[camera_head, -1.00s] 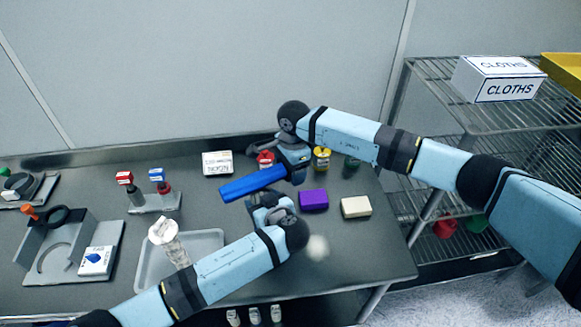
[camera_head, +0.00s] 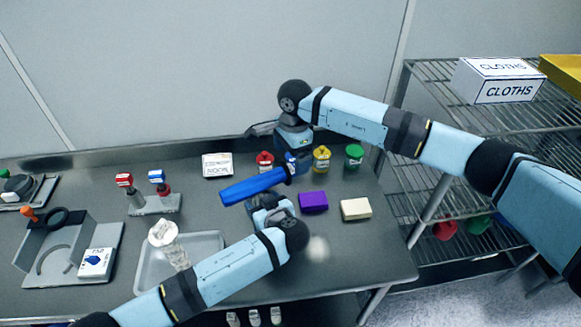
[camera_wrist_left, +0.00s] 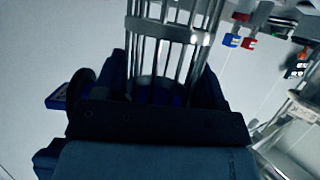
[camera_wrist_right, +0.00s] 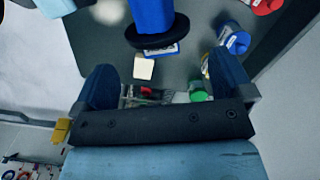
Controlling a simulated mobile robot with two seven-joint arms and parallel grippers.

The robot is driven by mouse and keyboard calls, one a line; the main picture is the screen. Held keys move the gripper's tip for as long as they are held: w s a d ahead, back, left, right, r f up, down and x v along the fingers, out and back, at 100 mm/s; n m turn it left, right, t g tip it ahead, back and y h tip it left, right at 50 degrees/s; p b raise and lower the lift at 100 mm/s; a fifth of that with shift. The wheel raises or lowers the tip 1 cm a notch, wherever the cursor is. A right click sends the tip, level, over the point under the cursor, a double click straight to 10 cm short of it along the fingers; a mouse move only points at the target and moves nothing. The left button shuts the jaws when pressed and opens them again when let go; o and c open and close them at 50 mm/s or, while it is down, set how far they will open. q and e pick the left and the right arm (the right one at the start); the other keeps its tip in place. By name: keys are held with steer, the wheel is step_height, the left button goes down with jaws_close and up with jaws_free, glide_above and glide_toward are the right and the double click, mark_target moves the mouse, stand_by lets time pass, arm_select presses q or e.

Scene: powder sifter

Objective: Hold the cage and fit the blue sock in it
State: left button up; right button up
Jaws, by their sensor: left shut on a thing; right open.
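The blue sock (camera_head: 252,187) is a long blue tube lying slantwise above the table, its right end raised. It also shows in the right wrist view (camera_wrist_right: 152,14), with a dark round rim at its near end. The barred metal cage (camera_wrist_left: 172,35) rises from my left gripper in the left wrist view; the head view does not show it clearly. How far the sock sits inside the cage cannot be told. My left gripper (camera_head: 268,203) is shut on the cage. My right gripper (camera_head: 272,132) is open and empty, apart from the sock, near the back wall.
Purple (camera_head: 313,201) and cream (camera_head: 356,208) blocks lie right of my left gripper. Red (camera_head: 265,160), yellow (camera_head: 321,158) and green (camera_head: 354,156) jars stand at the back. A tray (camera_head: 208,262) with a clear tube (camera_head: 172,248) is at left, behind my left forearm.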

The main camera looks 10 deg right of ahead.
mark_target(262, 178)
step_height(262, 178, up, 7)
steer(key=shift+d+f, duration=0.15)
steer(key=shift+d, duration=0.05)
steer(key=shift+c, duration=0.3)
steer(key=shift+a+f, duration=0.1)
steer(key=c, duration=0.3)
steer(key=s+a+y, duration=0.1)
steer(key=s+a+t+y, duration=0.1)
steer(key=s+y, duration=0.1)
steer(key=s+a+y, duration=0.1)
steer(key=s, duration=0.1)
steer(key=shift+s+a+f+n+t+y, duration=0.25)
steer(key=shift+a+n+t+y, duration=0.05)
steer(key=shift+a+n, duration=0.1)
steer(key=c, duration=0.4)
steer(key=x, duration=0.6)
steer(key=shift+a, duration=0.2)
steer(key=shift+d+x, duration=0.15)
steer(key=shift+x, duration=1.25)
steer(key=shift+d+x, duration=0.2)
steer(key=shift+x, duration=1.2)
